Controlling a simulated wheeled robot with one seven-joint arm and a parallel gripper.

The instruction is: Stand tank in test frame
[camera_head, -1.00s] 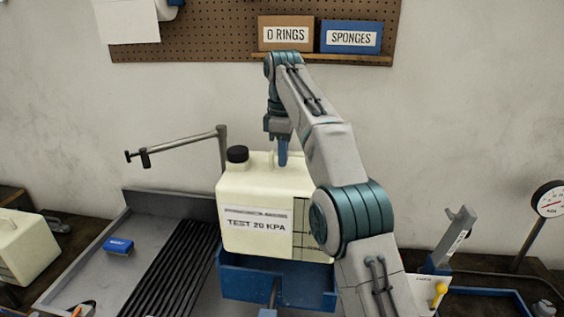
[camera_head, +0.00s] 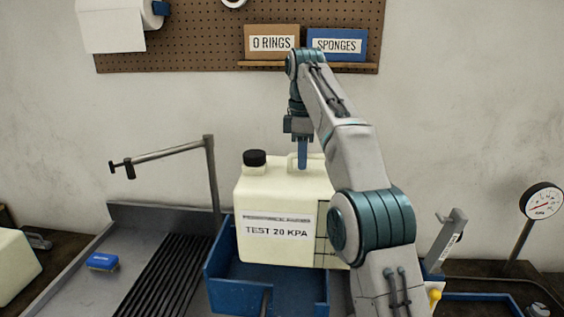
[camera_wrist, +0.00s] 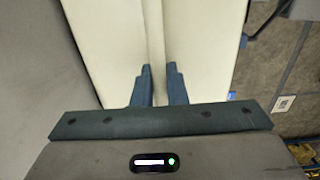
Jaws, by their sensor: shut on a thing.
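The cream tank (camera_head: 256,190) has a black cap and a label reading "TEST 20 KPA". It is upright in the head view. My gripper (camera_head: 302,166) comes down from above and is shut on the tank's top handle. In the wrist view the two blue fingers (camera_wrist: 160,88) close on the cream handle ridge of the tank (camera_wrist: 110,40). The blue test frame (camera_head: 268,297) is an open tray below the tank. The tank overlaps its back and right part, and I cannot tell whether the tank's base touches it. My arm hides the tank's right side.
A grey sink with black ribs (camera_head: 172,270) lies to the left, with a blue brush (camera_head: 102,261) and a swing arm (camera_head: 165,155) on a post. Another cream tank (camera_head: 15,265) is at far left. A pressure gauge (camera_head: 541,202) and grey lever (camera_head: 446,238) stand to the right.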

